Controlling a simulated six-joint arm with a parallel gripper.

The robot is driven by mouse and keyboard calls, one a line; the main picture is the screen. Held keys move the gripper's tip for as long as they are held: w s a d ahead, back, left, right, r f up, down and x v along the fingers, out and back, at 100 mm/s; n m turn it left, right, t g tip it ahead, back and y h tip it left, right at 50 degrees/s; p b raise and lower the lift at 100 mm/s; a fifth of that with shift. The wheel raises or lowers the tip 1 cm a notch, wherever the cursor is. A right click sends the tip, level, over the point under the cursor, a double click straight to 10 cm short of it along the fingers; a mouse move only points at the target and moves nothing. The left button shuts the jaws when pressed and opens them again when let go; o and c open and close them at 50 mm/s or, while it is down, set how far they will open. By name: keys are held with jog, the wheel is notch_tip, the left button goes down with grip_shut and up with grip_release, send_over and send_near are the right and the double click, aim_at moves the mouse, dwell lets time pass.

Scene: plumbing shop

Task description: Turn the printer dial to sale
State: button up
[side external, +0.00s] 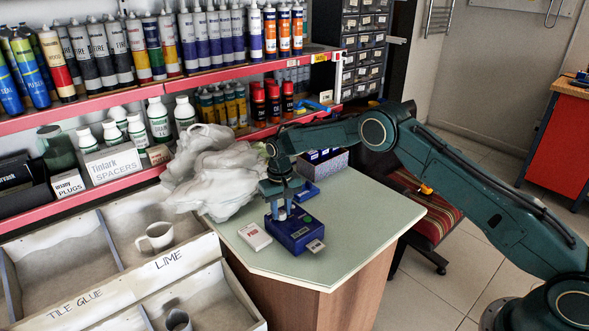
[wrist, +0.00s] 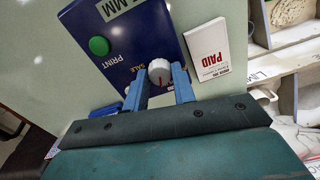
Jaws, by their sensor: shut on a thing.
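The dark blue printer (side external: 301,233) sits on the pale green counter top, with a white paper slip (side external: 315,246) at its front. In the wrist view the printer (wrist: 112,38) shows a green button (wrist: 99,46) beside the word PRINT. Its white dial (wrist: 160,71) has a red mark toward the gripper side of the knob. The word SALE is printed beside the dial; other dial labels are hidden or unreadable. My gripper (wrist: 159,77) points down at the printer, its two blue fingers on either side of the dial, shut on it. In the side view, my gripper (side external: 281,212) partly hides the dial.
A white PAID pad (side external: 255,236) lies close beside the printer. A crumpled pale plastic heap (side external: 215,175) and a patterned box (side external: 325,166) stand behind on the counter (side external: 365,215). The counter's front right is clear.

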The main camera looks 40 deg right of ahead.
jog(key=m, duration=0.5)
jog(key=shift+m, duration=0.3)
jog(key=m, duration=0.5)
jog(key=shift+m, duration=0.3)
jog(key=m, duration=0.5)
jog(key=shift+m, duration=2.4)
jog(key=o, duration=1)
jog(key=shift+r, duration=0.1)
